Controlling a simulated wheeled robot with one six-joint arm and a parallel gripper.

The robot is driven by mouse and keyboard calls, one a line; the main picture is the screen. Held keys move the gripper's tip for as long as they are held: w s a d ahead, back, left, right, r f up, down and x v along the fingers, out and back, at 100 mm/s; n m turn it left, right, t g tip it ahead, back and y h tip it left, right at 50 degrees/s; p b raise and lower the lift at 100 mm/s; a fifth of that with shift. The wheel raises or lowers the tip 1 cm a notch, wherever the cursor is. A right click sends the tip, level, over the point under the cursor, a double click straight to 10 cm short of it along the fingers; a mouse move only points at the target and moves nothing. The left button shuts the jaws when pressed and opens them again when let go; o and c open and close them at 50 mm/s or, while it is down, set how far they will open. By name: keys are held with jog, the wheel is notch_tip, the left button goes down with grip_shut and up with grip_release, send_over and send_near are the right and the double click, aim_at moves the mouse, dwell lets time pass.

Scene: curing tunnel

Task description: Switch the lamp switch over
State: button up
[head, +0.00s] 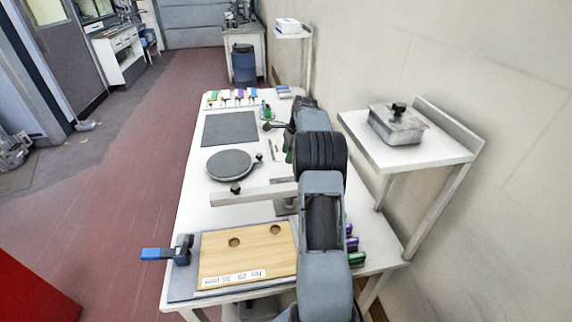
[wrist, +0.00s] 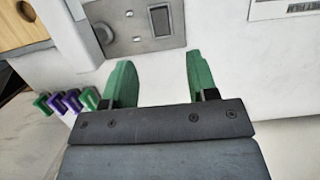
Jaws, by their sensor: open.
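In the wrist view a grey metal plate (wrist: 135,47) lies on the white surface at the top. A round dark knob (wrist: 103,33) sits at the plate's left. My gripper (wrist: 158,62) has two green fingers, apart and empty, with their tips just below the plate in the picture. In the head view only a bit of green finger shows beside my arm, and I cannot make out the switch there.
A wooden board (head: 250,254) with a clamp (head: 182,250) lies at the table's near end. A round grey disc (head: 229,164) and dark mat (head: 230,129) lie farther back. A side shelf (head: 374,150) holds a lidded metal box (head: 398,127). Green and purple handles (wrist: 68,102) show at left.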

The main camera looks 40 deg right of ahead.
jog(key=shift+v, duration=0.8)
jog(key=s+a+r+n+h, duration=0.1)
jog(key=s+a+r+n, duration=0.25)
jog(key=a, duration=0.25)
jog(key=s+a+r+n, duration=0.2)
jog(key=a+r+n, duration=0.15)
jog(key=a, duration=0.25)
jog(key=s+a+r+n+h, duration=0.1)
jog(key=s+a+r+n, duration=0.1)
jog(key=a+n, duration=0.35)
jog(key=s+a+f+n+t, duration=0.2)
jog(key=s+a+f+n, duration=0.1)
jog(key=s+a+n, duration=0.8)
jog(key=s+a, duration=0.1)
jog(key=s, duration=0.4)
jog(key=shift+s+f+t+h, duration=0.25)
jog(key=shift+f+t+h, duration=0.05)
